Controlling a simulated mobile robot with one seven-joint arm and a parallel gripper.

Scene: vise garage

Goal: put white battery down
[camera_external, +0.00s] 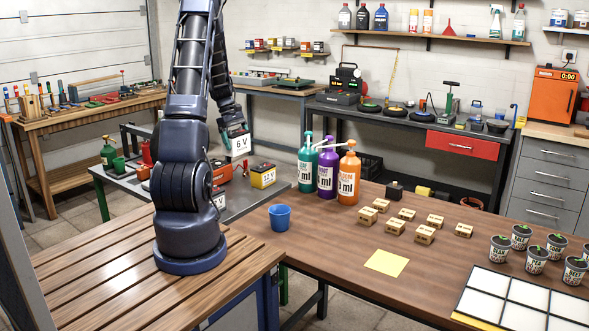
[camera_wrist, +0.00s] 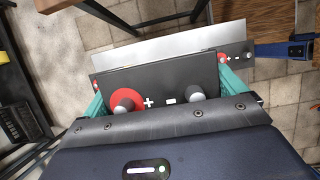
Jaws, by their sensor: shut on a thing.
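The white battery (camera_external: 238,145), marked "6 V", hangs from my gripper (camera_external: 233,129) in the external view. It is held above the grey metal table (camera_external: 238,200), apart from it. In the wrist view the dark top of the white battery (camera_wrist: 165,82) shows a red-ringed plus terminal and a grey minus terminal. The teal fingers of my gripper (camera_wrist: 162,88) are shut on its two sides. Its underside is hidden in the wrist view. A yellow battery (camera_external: 263,176), marked "12 V", stands on the grey table below and right of the white one.
An orange-red item (camera_external: 221,171) stands left of the yellow battery, partly hidden by my arm. Pump bottles (camera_external: 327,172) and a blue cup (camera_external: 280,217) stand on the wooden table to the right. A pale metal plate (camera_wrist: 165,48) lies beyond the battery in the wrist view.

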